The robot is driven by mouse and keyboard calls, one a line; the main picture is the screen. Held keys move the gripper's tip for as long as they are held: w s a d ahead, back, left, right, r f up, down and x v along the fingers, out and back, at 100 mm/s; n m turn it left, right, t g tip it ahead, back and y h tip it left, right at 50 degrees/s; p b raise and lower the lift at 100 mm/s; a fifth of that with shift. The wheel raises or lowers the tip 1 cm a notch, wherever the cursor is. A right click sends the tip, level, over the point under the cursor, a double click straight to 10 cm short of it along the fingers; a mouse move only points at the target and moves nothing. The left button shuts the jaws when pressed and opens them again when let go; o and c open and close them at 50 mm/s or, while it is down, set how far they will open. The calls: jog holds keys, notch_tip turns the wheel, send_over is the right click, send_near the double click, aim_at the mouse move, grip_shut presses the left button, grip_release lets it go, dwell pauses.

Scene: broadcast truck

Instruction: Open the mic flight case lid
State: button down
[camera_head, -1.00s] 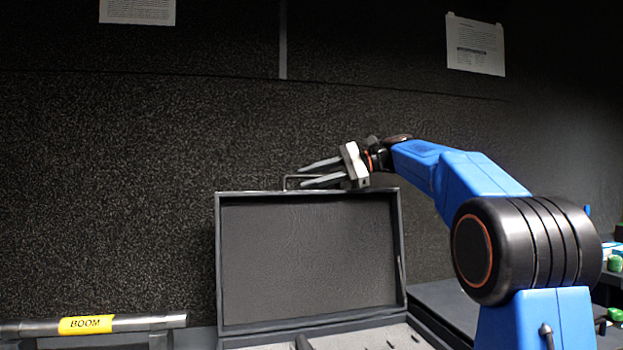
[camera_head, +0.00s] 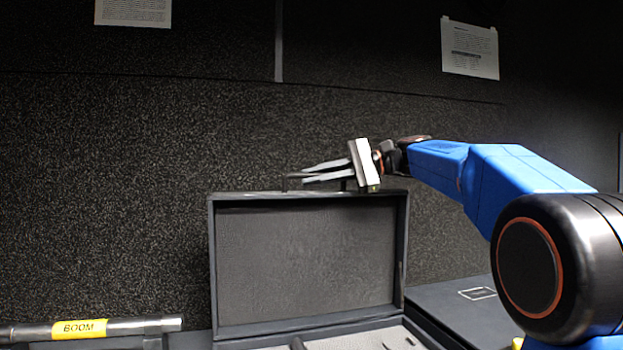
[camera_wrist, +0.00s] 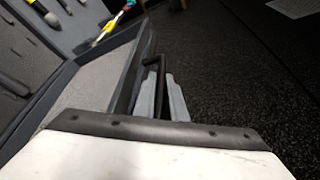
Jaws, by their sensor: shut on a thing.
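The mic flight case stands with its dark lid (camera_head: 305,260) raised about upright, its grey inner face toward the body camera. The case's lower part (camera_head: 365,338), with a light grey lining, shows at the bottom edge. My gripper (camera_head: 318,174) is at the lid's top edge, coming from the right, with its fingers pointing left. In the wrist view the two grey fingers (camera_wrist: 161,98) are closed around the dark lid handle (camera_wrist: 159,88). The fingers hide part of the handle in the body view.
A metal tube with a yellow BOOM label (camera_head: 80,329) lies at the lower left. A dark textured wall (camera_head: 120,180) rises behind the lid. Papers (camera_head: 469,47) hang high on it. A dark flat surface (camera_head: 450,300) lies right of the case.

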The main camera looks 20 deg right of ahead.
jog(key=shift+s, duration=0.2)
jog(key=c, duration=1.8)
grip_release()
jog(key=v, duration=1.7)
jog(key=shift+s+d, duration=0.1)
jog(key=shift+d, duration=0.1)
jog(key=shift+s, duration=0.1)
